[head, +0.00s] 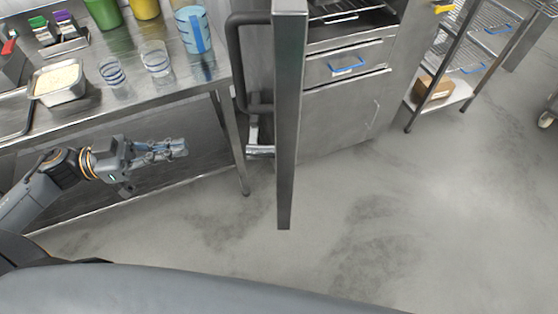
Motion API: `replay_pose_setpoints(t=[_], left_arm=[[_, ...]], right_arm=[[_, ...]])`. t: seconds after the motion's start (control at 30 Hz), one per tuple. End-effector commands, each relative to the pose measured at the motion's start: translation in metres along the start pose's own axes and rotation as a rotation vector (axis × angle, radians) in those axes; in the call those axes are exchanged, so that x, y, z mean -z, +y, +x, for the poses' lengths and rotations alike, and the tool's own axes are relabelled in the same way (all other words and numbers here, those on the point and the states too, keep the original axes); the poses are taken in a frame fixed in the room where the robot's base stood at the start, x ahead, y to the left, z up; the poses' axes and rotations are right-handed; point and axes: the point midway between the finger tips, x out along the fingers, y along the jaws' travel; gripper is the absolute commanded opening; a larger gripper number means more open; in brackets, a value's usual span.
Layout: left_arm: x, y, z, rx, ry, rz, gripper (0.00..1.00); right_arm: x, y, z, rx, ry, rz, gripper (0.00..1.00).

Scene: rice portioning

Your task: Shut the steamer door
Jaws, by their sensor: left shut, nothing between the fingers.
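The steamer door (289,120) stands open and shows nearly edge-on as a tall steel slab in the middle of the view. Its dark bar handle (236,60) is on the left face of the door. The steamer (345,100) is behind and to the right, with a rack (345,12) in its opening at the top edge. My left gripper (182,147) is shut and empty. It is to the left of the door and apart from it, in front of the steel table's side. My right gripper is not in view.
A steel table (130,110) on the left holds a pan of rice (58,80), glasses (156,60) and a measuring jug (194,30). A wire shelf rack (460,50) with a box (433,88) stands at right. The floor in front is clear.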

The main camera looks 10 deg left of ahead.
Motion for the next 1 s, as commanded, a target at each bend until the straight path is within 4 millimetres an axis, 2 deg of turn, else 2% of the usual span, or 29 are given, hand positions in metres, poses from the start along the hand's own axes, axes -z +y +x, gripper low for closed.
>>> replay_pose_setpoints(t=[0.03,0.17,0.37,0.8,1.0], left_arm=[[0.008,0.017,0.007,-0.076,-0.014,-0.004,0.0],[0.018,0.038,0.015,-0.168,-0.031,-0.016,0.0],[0.021,0.042,0.036,-0.175,-0.029,-0.014,0.0],[0.021,0.055,0.116,-0.171,-0.024,-0.013,0.0],[0.019,0.059,0.142,-0.168,-0.026,-0.016,0.0]], right_arm=[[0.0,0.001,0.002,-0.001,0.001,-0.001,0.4],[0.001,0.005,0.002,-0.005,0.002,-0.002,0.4],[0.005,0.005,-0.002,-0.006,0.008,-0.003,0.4],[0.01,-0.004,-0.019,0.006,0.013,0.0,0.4],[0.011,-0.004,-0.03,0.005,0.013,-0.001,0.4]])
